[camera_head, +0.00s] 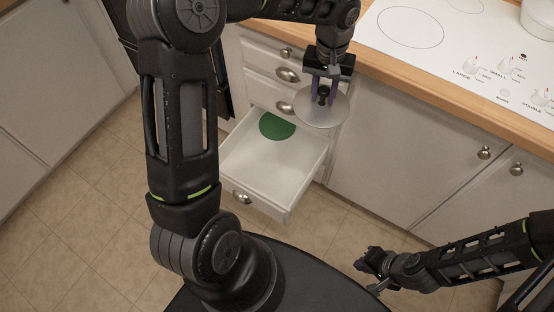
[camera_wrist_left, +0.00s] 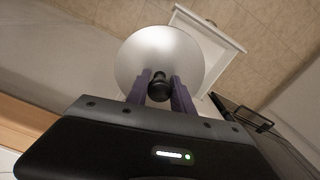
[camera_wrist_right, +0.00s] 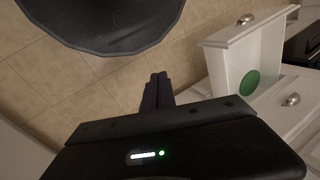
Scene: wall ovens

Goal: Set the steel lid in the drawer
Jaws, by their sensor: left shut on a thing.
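The steel lid (camera_head: 320,113) is a round, shiny disc with a black knob (camera_wrist_left: 159,88). My left gripper (camera_head: 323,92) is shut on the knob and holds the lid above the back right part of the open drawer (camera_head: 258,172). The left wrist view also shows the lid (camera_wrist_left: 160,50), with the white drawer (camera_wrist_left: 218,32) partly hidden beyond it. The drawer is white and pulled out, with a green round patch (camera_head: 277,126) at its back. My right gripper (camera_wrist_right: 158,78) is shut and empty, low over the floor, apart from the drawer.
Shut drawers with metal cup handles (camera_head: 287,74) are above the open drawer. A wooden-edged counter (camera_head: 395,80) with a white cooktop (camera_head: 450,50) is at the upper right, with a white pot (camera_head: 538,18) at its corner. Shut cabinet doors (camera_head: 400,165) are right of the drawer.

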